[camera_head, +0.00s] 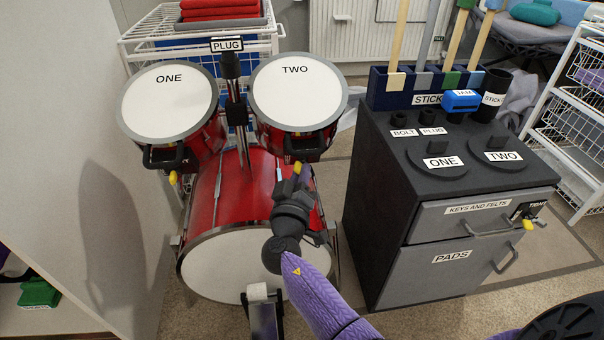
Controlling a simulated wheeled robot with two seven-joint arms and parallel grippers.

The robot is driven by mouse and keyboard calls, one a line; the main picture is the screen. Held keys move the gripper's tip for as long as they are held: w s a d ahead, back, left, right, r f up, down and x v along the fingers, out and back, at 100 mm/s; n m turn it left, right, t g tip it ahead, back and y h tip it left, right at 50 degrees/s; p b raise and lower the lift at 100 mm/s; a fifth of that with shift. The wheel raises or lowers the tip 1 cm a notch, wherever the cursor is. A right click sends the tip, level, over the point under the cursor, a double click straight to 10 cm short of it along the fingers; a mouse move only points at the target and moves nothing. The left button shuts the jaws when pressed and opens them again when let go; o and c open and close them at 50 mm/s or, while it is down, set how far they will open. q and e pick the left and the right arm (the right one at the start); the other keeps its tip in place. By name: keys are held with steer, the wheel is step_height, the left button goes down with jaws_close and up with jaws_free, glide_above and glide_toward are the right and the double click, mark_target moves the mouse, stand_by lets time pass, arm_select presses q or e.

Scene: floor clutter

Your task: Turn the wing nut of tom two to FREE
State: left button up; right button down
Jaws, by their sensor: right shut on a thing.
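Tom two (297,92) is the right one of two red drums with white heads, mounted above a red bass drum (240,262). A dark bracket (304,146) sits on its front side. The wing nut of tom two (297,166) is a small yellow piece below that bracket, mostly hidden by my gripper. My right gripper (295,176) reaches up from below, in front of the bass drum, and is shut on this wing nut. Any FREE marking and the nut's exact angle are too small or hidden to read. My left gripper is out of view.
Tom one (168,102) hangs at the left with its own yellow wing nut (173,177). A post labelled PLUG (230,70) stands between the toms. A dark cabinet (375,190) with drawers stands close on the right. A pale wall (75,150) is at the left.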

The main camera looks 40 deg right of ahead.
steer(key=n+h, duration=0.2)
steer(key=shift+w+f+n+g, duration=0.2)
steer(key=shift+n+g, duration=0.1)
steer(key=shift+g, duration=0.1)
steer(key=shift+w+f+n+h, duration=0.1)
steer(key=shift+n+h, duration=0.8)
steer(key=c, duration=0.6)
jaws_free()
steer(key=shift+c, duration=0.2)
